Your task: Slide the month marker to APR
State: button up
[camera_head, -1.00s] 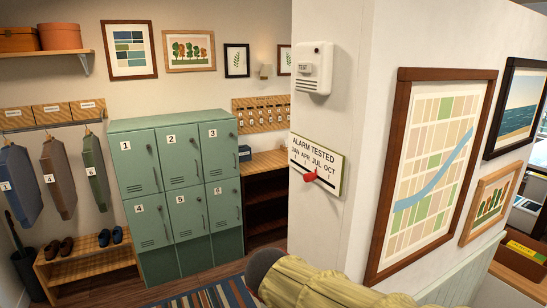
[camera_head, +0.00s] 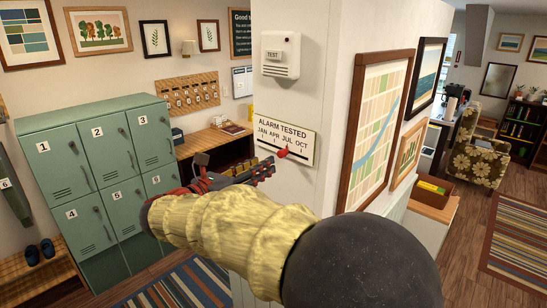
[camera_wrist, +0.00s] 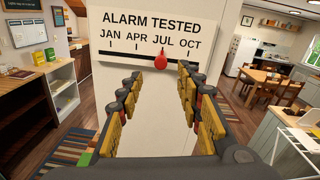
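The white "ALARM TESTED" board (camera_head: 268,131) is fixed on the end face of the white wall, with JAN, APR, JUL and OCT above a dark slot. Its red month marker (camera_head: 283,153) sits under JUL. In the wrist view the board (camera_wrist: 112,24) fills the upper middle, and the red marker (camera_wrist: 160,62) hangs at the JUL tick. My gripper (camera_head: 262,170) is just below and left of the marker in the head view. In the wrist view my gripper (camera_wrist: 160,77) is open, its two fingers apart on either side below the marker, with nothing between them.
A white alarm with a TEST label (camera_head: 280,54) is above the board. A framed map (camera_head: 378,125) hangs around the wall corner. Green lockers (camera_head: 95,190) and a wooden shelf unit (camera_head: 212,144) stand to the left. The wall below the board is bare.

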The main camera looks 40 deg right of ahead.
aim_at(279, 154)
jog(key=d, duration=0.7)
jog(key=shift+w+d+p, duration=0.1)
jog(key=shift+w+p, duration=0.25)
jog(key=shift+c, duration=0.7)
jog(key=c, duration=0.7)
grip_shut()
